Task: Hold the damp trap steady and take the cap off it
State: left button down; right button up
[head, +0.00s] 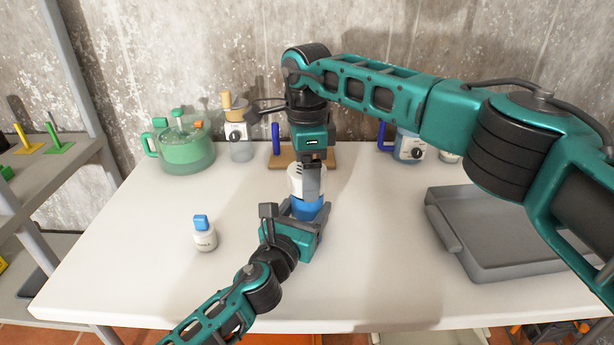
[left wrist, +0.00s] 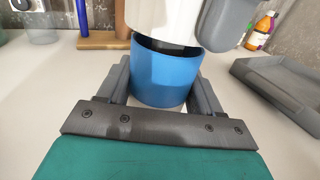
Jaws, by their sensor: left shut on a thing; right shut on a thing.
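The damp trap is a blue cup-like body (head: 307,208) with a white cap (head: 294,182) at its top. My left gripper (head: 300,214) is shut around the blue body from the near side, at the middle of the table. My right gripper (head: 309,176) points down from above and is shut on the white cap. In the left wrist view the cap (left wrist: 162,20) sits tilted over the blue body (left wrist: 163,76), and part of the dark inside shows at the rim. Whether the cap's lower edge still touches the body is unclear.
A small white bottle with a blue top (head: 204,238) stands to the left. A green jug (head: 185,153), a grinder-like jar (head: 240,135) and a wooden board with blue posts (head: 283,160) stand at the back. A grey tray (head: 490,262) lies at the right. A shelf stands far left.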

jog(key=shift+r, duration=0.1)
jog(key=shift+r, duration=1.95)
pick_arm(q)
jog(key=shift+c, duration=0.5)
grip_release()
